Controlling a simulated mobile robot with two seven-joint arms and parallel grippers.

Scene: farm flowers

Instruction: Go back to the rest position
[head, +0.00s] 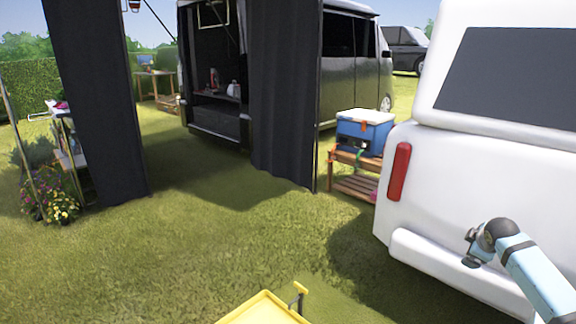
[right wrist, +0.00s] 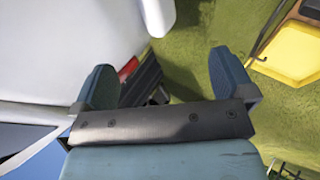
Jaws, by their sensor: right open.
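My right arm comes in from the lower right of the head view, and its gripper (head: 472,249) is in front of the white vehicle's rear. In the right wrist view the two blue-grey fingers of this gripper (right wrist: 165,82) stand wide apart with nothing held between them. Grass and part of the white vehicle show beyond the fingers. My left gripper is in neither view.
The white vehicle (head: 480,195) stands close on the right. A yellow tray-like thing (head: 262,308) is at the bottom centre. A blue cooler (head: 365,132) sits on a wooden stand (head: 352,186). Flowers (head: 62,207) are at left. Open grass (head: 215,235) lies ahead.

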